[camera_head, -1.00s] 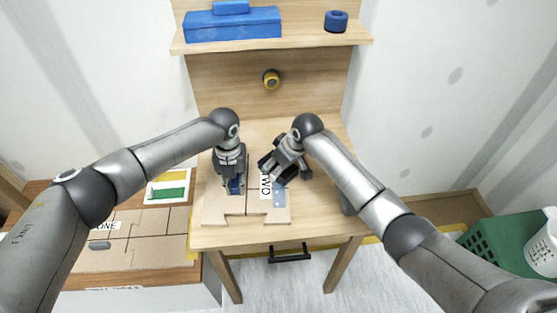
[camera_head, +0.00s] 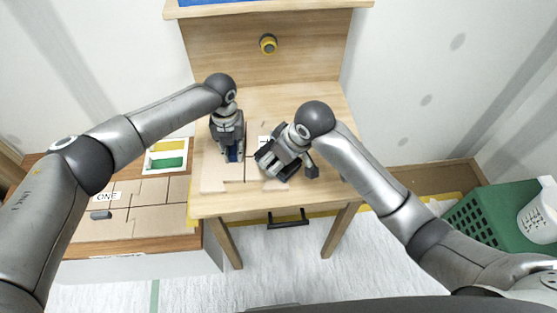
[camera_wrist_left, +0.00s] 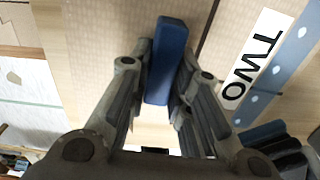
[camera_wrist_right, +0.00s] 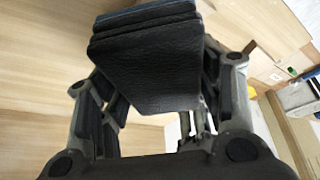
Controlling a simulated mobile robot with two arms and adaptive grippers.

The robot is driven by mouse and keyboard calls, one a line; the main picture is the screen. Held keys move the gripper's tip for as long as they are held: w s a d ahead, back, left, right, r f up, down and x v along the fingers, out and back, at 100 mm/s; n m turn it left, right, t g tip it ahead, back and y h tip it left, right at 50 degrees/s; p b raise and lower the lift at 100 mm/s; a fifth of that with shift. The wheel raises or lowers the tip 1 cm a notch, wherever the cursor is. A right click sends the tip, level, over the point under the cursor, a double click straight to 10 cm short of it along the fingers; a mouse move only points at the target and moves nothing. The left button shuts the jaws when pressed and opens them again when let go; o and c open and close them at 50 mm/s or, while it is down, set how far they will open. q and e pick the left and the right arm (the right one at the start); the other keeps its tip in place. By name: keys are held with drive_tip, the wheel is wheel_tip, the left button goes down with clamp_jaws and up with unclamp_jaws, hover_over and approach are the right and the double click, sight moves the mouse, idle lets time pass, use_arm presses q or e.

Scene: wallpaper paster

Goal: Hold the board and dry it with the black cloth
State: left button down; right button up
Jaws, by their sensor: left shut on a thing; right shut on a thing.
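The light brown board (camera_head: 216,181) lies flat on the wooden table, with notches in its front edge and a seam down its middle. A "TWO" label (camera_wrist_left: 252,62) and a blue-grey strip with pale spots (camera_wrist_left: 285,68) show on its right part in the left wrist view. My left gripper (camera_head: 233,158) is shut on a blue handle (camera_wrist_left: 168,60) standing on the board, left of the seam. My right gripper (camera_head: 272,164) is shut on the thick, layered black cloth (camera_wrist_right: 150,62). It is over the board's right part and hides the strip from the head view; contact cannot be told.
A yellow and black knob (camera_head: 268,44) sits on the table's back panel. A lower surface at left holds cardboard pieces, one labelled "ONE" (camera_head: 104,196), and a white tray (camera_head: 166,146) with green and yellow items. A green basket (camera_head: 490,222) stands at right.

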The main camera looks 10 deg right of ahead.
wheel_tip(320, 180, up, 4)
drive_tip(key=shift+f, duration=0.2)
drive_tip(key=o, duration=0.4)
drive_tip(key=c, duration=0.3)
